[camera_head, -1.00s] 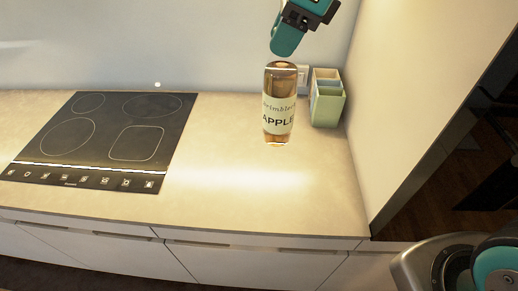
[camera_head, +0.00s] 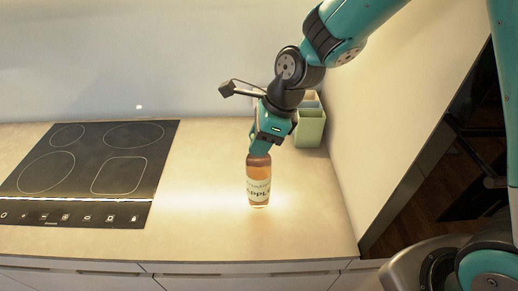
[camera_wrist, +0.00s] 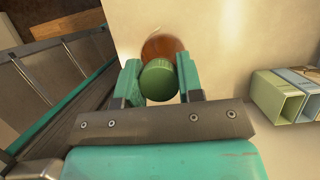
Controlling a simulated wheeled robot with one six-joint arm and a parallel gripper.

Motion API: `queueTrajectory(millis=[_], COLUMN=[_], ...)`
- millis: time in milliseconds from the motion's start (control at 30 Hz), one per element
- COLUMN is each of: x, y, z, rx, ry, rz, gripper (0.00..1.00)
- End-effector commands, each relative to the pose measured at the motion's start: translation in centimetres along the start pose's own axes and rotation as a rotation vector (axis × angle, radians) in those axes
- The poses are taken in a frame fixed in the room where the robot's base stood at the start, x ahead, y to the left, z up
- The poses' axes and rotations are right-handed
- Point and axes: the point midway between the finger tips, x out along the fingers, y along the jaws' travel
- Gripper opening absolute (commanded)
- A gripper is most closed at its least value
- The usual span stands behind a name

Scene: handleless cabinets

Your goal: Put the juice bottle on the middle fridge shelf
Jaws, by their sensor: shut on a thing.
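The juice bottle (camera_head: 259,186) is a clear bottle of amber juice with a pale APPLE label. It is upright at the counter, right of the cooktop; I cannot tell whether its base touches the surface. My gripper (camera_head: 260,153) comes from above and is shut on its top. In the wrist view, the green cap of the juice bottle (camera_wrist: 158,80) sits between the two teal fingers of my gripper (camera_wrist: 160,85). The fridge and its middle shelf are not recognisable in these frames.
The counter (camera_head: 200,225) is clear around the bottle. A black cooktop (camera_head: 85,170) lies to the left. Green and blue open containers (camera_head: 309,126) stand behind, beside a pale side wall (camera_head: 385,130). A dark opening (camera_head: 425,180) is at the right.

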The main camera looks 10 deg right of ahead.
Motion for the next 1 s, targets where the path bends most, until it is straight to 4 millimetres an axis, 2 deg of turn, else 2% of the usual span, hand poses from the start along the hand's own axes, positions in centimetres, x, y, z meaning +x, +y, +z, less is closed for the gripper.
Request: queueTrajectory(millis=[267, 667, 700, 767, 800, 1000], x=[3.1, 3.7, 3.6, 3.6, 3.6, 3.6], y=[0.1, 0.0, 0.0, 0.0, 0.0, 0.0], z=[-1.3, -1.5, -1.6, -1.5, -1.5, -1.5], rx=[0.000, 0.000, 0.000, 0.000, 0.000, 0.000], ry=[0.001, -0.001, 0.001, 0.001, 0.001, 0.001], rz=[0.003, 0.000, 0.001, 0.001, 0.001, 0.001], gripper=[0.00, 0.00, 0.43, 0.57, 0.60, 0.60])
